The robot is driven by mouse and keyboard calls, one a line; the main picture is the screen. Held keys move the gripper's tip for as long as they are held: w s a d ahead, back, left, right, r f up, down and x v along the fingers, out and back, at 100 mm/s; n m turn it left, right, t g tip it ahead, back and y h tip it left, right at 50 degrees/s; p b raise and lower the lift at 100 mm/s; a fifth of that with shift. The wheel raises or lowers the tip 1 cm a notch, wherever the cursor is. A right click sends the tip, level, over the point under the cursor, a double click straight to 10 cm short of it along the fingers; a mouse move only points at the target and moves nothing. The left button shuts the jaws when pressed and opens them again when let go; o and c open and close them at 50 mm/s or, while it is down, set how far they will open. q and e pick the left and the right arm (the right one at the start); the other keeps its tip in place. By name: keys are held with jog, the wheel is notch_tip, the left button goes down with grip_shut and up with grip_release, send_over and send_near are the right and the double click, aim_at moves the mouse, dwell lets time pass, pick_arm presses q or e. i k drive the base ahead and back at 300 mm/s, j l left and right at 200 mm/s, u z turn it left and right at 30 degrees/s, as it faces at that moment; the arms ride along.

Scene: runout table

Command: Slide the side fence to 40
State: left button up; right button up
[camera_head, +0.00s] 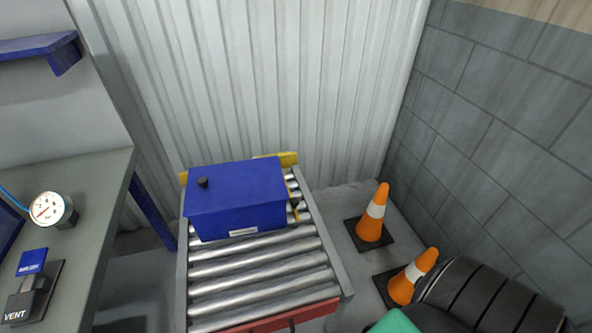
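A roller runout table (333,262) with grey side rails stands in the middle of the head view. A large blue box (236,192) with a black knob on top and a white label on its front sits over the rear rollers. Yellow parts show behind it, one at the back right (289,159). A small yellow and dark piece (295,206) shows at the box's right side, by the right rail. I cannot tell which part is the side fence; the box may hide some of it. No scale or number 40 is readable. Neither gripper is in view.
A red bar (277,318) crosses the table's front end. A grey bench (92,200) at left holds a round gauge (53,209) and a VENT block (28,303). Two orange cones (374,214) (412,277) stand at right, near a black ribbed object (490,294). The front rollers are clear.

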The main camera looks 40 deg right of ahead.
aim_at(294, 202)
jog(key=k+l, duration=0.1)
jog(key=l, duration=0.35)
jog(key=l+u, duration=0.1)
jog(key=l, duration=0.35)
jog(key=k+l, duration=0.2)
jog(key=l, duration=0.2)
jog(key=k+l+u, duration=0.15)
jog(key=l, duration=0.75)
jog(key=k+l+u, duration=0.1)
jog(key=l, duration=0.3)
jog(key=k, duration=0.1)
